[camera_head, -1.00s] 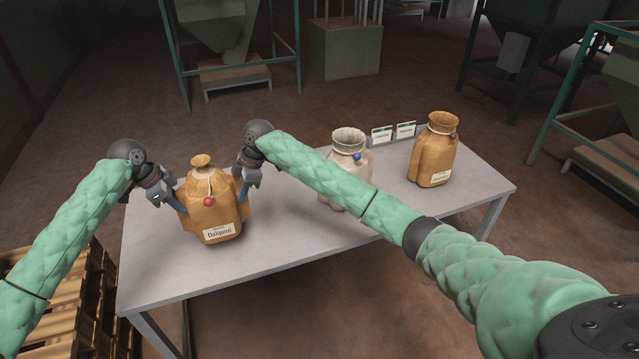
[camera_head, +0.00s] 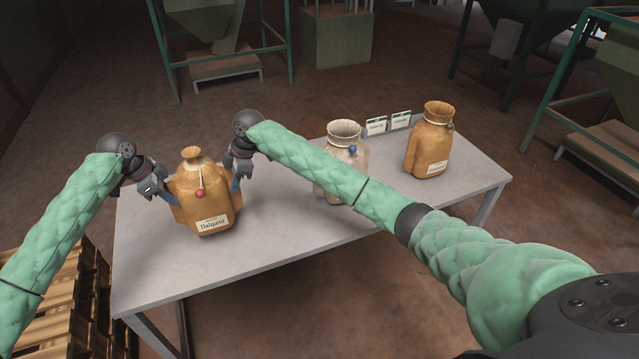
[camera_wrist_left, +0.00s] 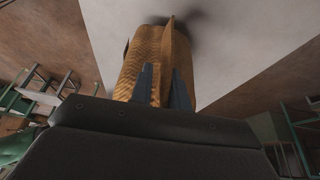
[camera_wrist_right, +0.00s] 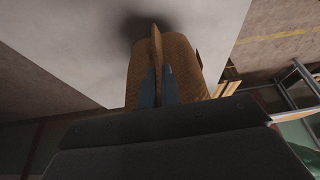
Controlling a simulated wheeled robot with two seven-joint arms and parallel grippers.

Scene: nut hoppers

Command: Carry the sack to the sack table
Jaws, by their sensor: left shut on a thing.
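A tan sack (camera_head: 205,209) with a tied neck, red seal and a label reading Daiquini is upright over the left part of the grey table (camera_head: 265,245). I cannot tell whether its base touches the top. My left gripper (camera_head: 171,196) is at the sack's left side, shut on its side seam; the left wrist view shows the seam (camera_wrist_left: 168,50) between the blue fingers. My right gripper (camera_head: 236,182) is at its right side; in the right wrist view the blue fingers close around the other seam (camera_wrist_right: 156,48). The sack's back is hidden in the head view.
A pale open sack (camera_head: 343,158) with a blue seal stands mid-table, partly behind my right arm. A wooden pallet stack (camera_head: 62,300) is at lower left. Green-framed hoppers stand behind.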

